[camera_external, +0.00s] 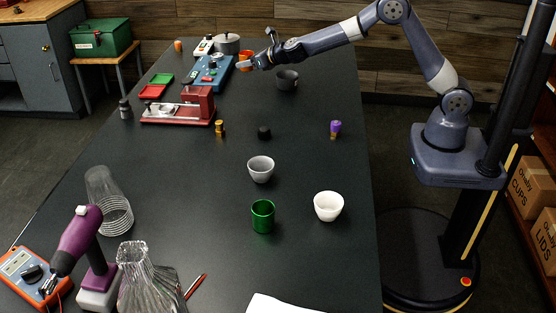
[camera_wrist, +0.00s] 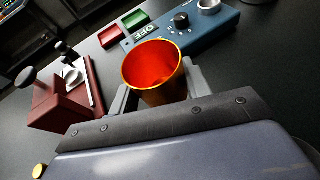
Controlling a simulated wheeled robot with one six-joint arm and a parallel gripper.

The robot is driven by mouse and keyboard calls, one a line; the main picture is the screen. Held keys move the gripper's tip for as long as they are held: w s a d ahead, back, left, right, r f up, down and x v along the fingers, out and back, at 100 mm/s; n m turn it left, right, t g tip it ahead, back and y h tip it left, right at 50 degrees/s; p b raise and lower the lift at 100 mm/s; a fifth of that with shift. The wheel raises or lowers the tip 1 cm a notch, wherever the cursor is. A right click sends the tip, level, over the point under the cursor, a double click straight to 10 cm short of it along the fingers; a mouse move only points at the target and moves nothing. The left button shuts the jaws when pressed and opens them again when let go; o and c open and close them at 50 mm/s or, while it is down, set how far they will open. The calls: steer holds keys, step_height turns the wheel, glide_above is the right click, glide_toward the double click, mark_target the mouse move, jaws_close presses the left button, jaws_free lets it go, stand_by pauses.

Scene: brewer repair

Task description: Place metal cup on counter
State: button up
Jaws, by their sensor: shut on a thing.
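An orange cup (camera_wrist: 153,70) with a shiny metallic wall is between the two grey fingers of my gripper (camera_wrist: 160,88) in the wrist view. The fingers are shut on it, and its open mouth faces the camera. In the outside view the cup (camera_external: 245,60) is at the far part of the dark counter (camera_external: 310,120), partly hidden by my gripper (camera_external: 246,65). I cannot tell whether its base touches the counter.
A blue device (camera_external: 211,73) with a knob stands left of my gripper. A red machine (camera_external: 185,107), green tray (camera_external: 162,79), red tray (camera_external: 152,92) and dark grey pot (camera_external: 287,80) are nearby. Grey (camera_external: 261,170), white (camera_external: 328,206) and green (camera_external: 263,216) cups stand nearer the camera.

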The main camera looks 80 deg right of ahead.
steer(key=shift+w+a+r, duration=0.15)
steer(key=shift+a+r, duration=0.15)
steer(key=shift+a, duration=0.1)
steer(key=a+r+n+y, duration=0.2)
steer(key=a+n+y, duration=0.1)
steer(key=a, duration=3.3)
steer(key=n+t+y+b, duration=0.1)
steer(key=n+y, duration=0.1)
steer(key=y, duration=0.1)
glide_above(298, 248)
steer(key=f, duration=0.2)
step_height(298, 248, down, 10)
steer(key=shift+r+p, duration=0.2)
steer(key=shift+p, duration=0.65)
steer(key=shift+f+b, duration=0.35)
steer(key=o, duration=1)
steer(key=shift+r, duration=0.1)
